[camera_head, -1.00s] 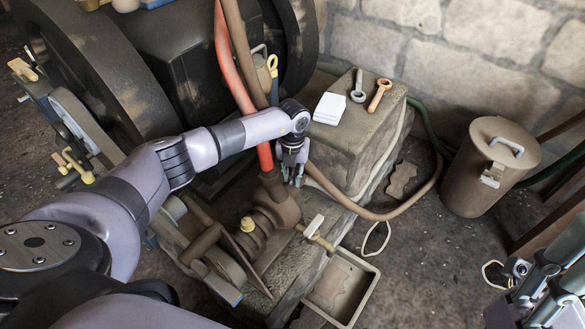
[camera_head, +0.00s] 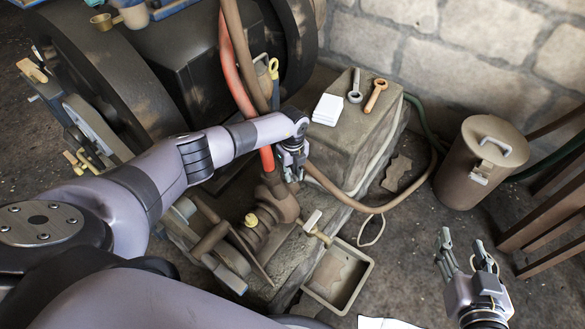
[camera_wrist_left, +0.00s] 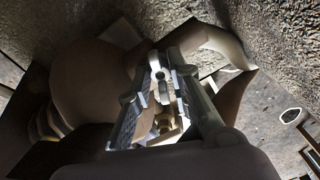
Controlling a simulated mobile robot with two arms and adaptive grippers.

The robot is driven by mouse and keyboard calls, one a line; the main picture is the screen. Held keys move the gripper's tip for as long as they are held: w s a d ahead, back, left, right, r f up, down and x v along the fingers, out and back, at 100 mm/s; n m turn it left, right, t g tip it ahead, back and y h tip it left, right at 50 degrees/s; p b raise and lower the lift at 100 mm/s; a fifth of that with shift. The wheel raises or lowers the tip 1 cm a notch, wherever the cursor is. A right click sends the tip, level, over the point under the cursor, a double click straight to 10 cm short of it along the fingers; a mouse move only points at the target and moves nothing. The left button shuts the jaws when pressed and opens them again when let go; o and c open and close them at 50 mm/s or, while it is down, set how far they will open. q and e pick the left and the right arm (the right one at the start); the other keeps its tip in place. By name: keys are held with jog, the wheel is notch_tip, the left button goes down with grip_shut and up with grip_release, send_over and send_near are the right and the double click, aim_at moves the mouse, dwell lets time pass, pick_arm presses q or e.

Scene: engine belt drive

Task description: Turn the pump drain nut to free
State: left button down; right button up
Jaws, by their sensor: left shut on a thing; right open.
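The pump (camera_head: 280,205) is a brown rusty body at the foot of the red hose, beside the stone block. My left gripper (camera_head: 291,176) points down at the pump's far side, close against it. In the left wrist view, my left gripper (camera_wrist_left: 163,95) is shut on a small pale brass piece (camera_wrist_left: 166,122), which appears to be the pump drain nut; the fingers hide most of it. In the head view the nut is hidden behind the gripper. My right gripper (camera_head: 463,258) is open and empty over the floor at the right.
A valve with a pale lever (camera_head: 313,222) sticks out above an open tray (camera_head: 362,292) on the floor. A stone block (camera_head: 352,150) holds white cloths (camera_head: 328,109) and two wrenches. Hoses run close to my left gripper.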

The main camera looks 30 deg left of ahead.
aim_at(293, 175)
pick_arm(q)
jog(key=shift+r+n+p, duration=0.2)
jog(key=shift+n+p, duration=0.55)
jog(key=shift+n, duration=0.35)
jog(key=shift+f+n+p, duration=0.1)
jog(key=shift+n+p, duration=0.5)
jog(key=shift+n, duration=0.5)
pick_arm(e)
jog(key=s+d+f+g+h, duration=0.1)
jog(key=s+d+f+g, duration=0.1)
jog(key=s+f+g, duration=0.2)
jog(key=s+d+f+g+h, duration=0.1)
jog(key=s+d+f+g, duration=0.2)
jog(key=s, duration=0.6)
jog(key=shift+s+f+m+g, duration=0.25)
jog(key=shift+f+m+g, duration=0.05)
jog(key=shift+f+g, duration=0.8)
pick_arm(q)
jog(key=c, duration=1.5)
grip_release()
jog(key=shift+f, duration=0.15)
jog(key=shift+o, duration=0.2)
pick_arm(e)
jog(key=shift+w+a, duration=0.1)
pick_arm(q)
notch_tip(293, 175, up, 8)
jog(key=shift+w+f, duration=0.1)
jog(key=shift+r, duration=0.2)
